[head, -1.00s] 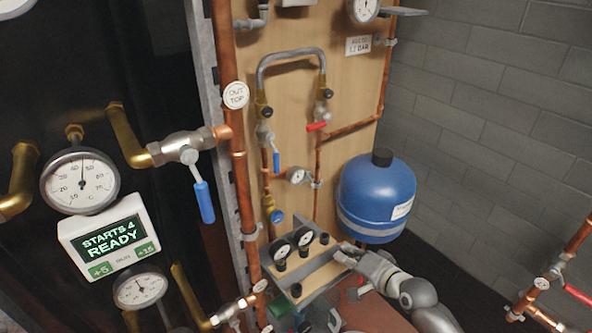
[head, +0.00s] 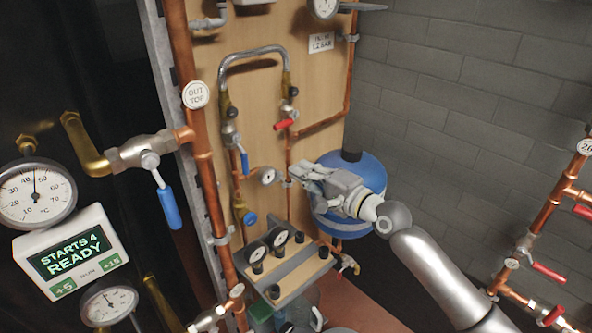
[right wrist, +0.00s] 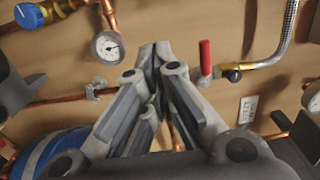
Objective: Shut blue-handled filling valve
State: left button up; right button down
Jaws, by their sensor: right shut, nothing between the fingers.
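The blue-handled valve (head: 244,160) sits on the left leg of the braided filling loop, its lever hanging down beside the copper pipe. A red-handled valve (head: 284,124) is on the right leg, and its red lever also shows in the right wrist view (right wrist: 204,57). My right gripper (head: 302,175) is right of and slightly below the blue lever, apart from it, in front of the blue vessel. In the right wrist view the fingers (right wrist: 155,48) are shut and empty. The blue lever is not clearly visible there. My left gripper is not in view.
A small gauge (head: 268,175) is between the lever and my gripper. The blue vessel (head: 365,170) is behind my gripper. A shelf (head: 300,270) with gauges is below. A larger blue lever (head: 168,207) hangs on the left pipe. A blue knob (right wrist: 28,15) shows in the wrist view.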

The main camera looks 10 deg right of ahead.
aim_at(242, 155)
jog(key=w+a+p, duration=0.2)
jog(key=w+a, duration=0.2)
jog(key=a, duration=0.4)
jog(key=shift+w+a, duration=0.2)
jog(key=shift+a, duration=0.05)
jog(key=shift+s+a+f+m+p, duration=0.2)
jog(key=shift+m+p, duration=0.15)
jog(key=shift+m, duration=0.45)
